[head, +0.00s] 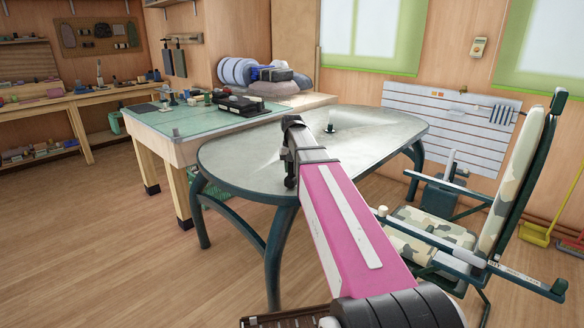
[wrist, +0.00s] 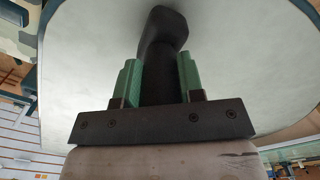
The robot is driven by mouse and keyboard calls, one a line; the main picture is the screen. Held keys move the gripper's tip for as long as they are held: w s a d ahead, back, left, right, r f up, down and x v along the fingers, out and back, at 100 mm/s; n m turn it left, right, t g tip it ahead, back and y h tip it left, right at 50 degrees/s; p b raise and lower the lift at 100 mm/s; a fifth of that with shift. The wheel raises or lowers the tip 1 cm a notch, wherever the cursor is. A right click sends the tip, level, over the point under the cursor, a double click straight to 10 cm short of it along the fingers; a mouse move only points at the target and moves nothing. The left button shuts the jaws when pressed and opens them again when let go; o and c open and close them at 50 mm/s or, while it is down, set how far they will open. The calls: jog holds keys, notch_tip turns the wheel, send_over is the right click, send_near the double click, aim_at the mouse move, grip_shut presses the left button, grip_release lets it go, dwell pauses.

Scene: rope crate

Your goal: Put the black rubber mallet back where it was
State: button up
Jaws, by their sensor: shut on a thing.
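The black rubber mallet (wrist: 163,28) shows in the wrist view as a dark shape with a wider, rounded far end. My gripper (wrist: 158,80) has its two green fingers shut on its narrower part. The pale grey oval table (head: 235,163) fills the background beyond it in the wrist view. Whether the mallet touches the table cannot be told.
A small dark upright object (head: 330,127) stands on the oval table. A green-topped workbench (head: 180,122) with tools adjoins it at left. A camouflage chair (head: 430,227) stands at right. Most of the oval tabletop looks clear.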

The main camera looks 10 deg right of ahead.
jog(key=shift+f, duration=0.4)
jog(key=o, duration=1.2)
notch_tip(320, 180, up, 11)
jog(key=shift+f, duration=0.1)
